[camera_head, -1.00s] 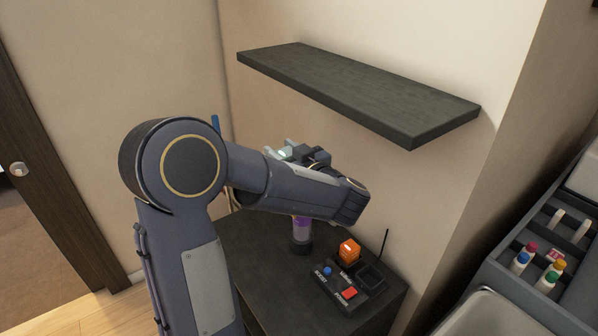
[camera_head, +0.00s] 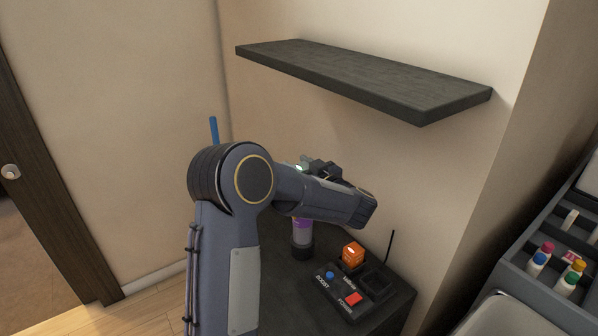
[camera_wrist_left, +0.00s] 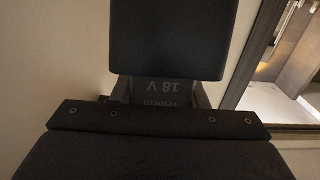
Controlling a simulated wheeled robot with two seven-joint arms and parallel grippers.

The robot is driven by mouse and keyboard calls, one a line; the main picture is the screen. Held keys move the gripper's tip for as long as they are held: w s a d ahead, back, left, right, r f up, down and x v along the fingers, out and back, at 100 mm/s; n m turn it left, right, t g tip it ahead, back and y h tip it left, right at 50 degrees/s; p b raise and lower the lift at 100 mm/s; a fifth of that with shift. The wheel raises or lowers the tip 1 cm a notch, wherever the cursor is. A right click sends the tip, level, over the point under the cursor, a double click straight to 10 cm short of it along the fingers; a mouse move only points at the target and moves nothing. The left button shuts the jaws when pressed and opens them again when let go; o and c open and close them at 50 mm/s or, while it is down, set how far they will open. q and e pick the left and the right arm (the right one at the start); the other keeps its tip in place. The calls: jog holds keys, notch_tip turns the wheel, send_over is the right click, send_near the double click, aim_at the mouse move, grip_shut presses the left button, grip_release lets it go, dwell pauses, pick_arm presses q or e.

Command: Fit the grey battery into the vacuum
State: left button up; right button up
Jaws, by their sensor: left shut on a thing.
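My left gripper (camera_head: 318,169) is beyond my forearm in the head view, above the dark cabinet, mostly hidden. It is shut on the grey battery. In the left wrist view a grey face of the battery (camera_wrist_left: 166,92) shows with upside-down "18 V" lettering, between a dark block and my gripper's body. A purple cylinder with a dark base (camera_head: 302,240), perhaps the vacuum's lower part, stands on the cabinet below my forearm. My forearm covers what is above it, so I cannot tell whether battery and vacuum touch. My right gripper is out of view.
A dark charger (camera_head: 352,292) with blue and red buttons holds an orange block (camera_head: 353,253) at the cabinet's front right. A thin black rod (camera_head: 391,246) stands behind it. A wall shelf (camera_head: 360,78) overhangs the back. A bottle organiser (camera_head: 555,265) is right.

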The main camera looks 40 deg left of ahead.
pick_arm(q)
jog(key=o, duration=1.2)
